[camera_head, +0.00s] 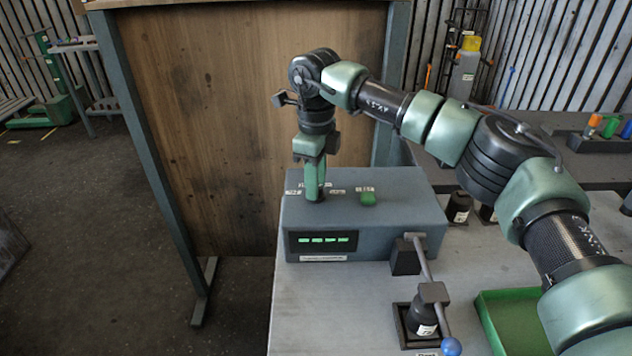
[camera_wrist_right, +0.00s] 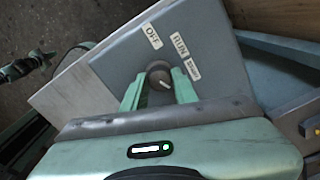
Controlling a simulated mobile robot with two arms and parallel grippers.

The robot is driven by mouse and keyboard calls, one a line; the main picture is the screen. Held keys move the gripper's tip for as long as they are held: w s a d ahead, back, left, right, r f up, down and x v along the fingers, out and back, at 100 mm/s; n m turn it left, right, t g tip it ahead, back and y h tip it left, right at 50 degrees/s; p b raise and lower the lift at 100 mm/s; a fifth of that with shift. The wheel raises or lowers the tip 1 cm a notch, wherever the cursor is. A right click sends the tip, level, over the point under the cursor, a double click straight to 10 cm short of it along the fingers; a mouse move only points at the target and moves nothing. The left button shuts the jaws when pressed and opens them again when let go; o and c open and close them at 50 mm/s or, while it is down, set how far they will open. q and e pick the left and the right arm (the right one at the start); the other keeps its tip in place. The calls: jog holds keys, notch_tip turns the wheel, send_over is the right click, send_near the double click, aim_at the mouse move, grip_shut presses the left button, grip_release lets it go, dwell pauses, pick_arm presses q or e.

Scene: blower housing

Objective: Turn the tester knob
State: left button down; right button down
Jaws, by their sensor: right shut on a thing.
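The tester (camera_head: 365,215) is a blue-grey box on the table, with a lit green display (camera_head: 324,240) on its front and small white labels on top. My right gripper (camera_head: 315,190) points straight down onto the tester's top, and its green fingers hide the knob in the head view. In the right wrist view the dark round knob (camera_wrist_right: 159,80) with a pale pointer mark sits between the fingers of my right gripper (camera_wrist_right: 160,88), which is shut on it. Labels "OFF" (camera_wrist_right: 152,36) and "RUN" (camera_wrist_right: 180,44) show beyond the knob. My left gripper is not in view.
A green button (camera_head: 368,198) sits on the tester's top, right of my gripper. A lever with a blue ball (camera_head: 451,346) and a black part in a holder (camera_head: 421,318) stand in front. A green tray (camera_head: 512,325) lies at right. A wooden panel (camera_head: 250,110) stands behind.

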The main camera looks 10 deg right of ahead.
jog(key=shift+r, duration=0.15)
dwell(0.3)
jog(key=c, duration=1.1)
grip_release()
notch_tip(320, 180, up, 8)
jog(key=shift+f+b, duration=0.15)
jog(key=shift+b, duration=0.45)
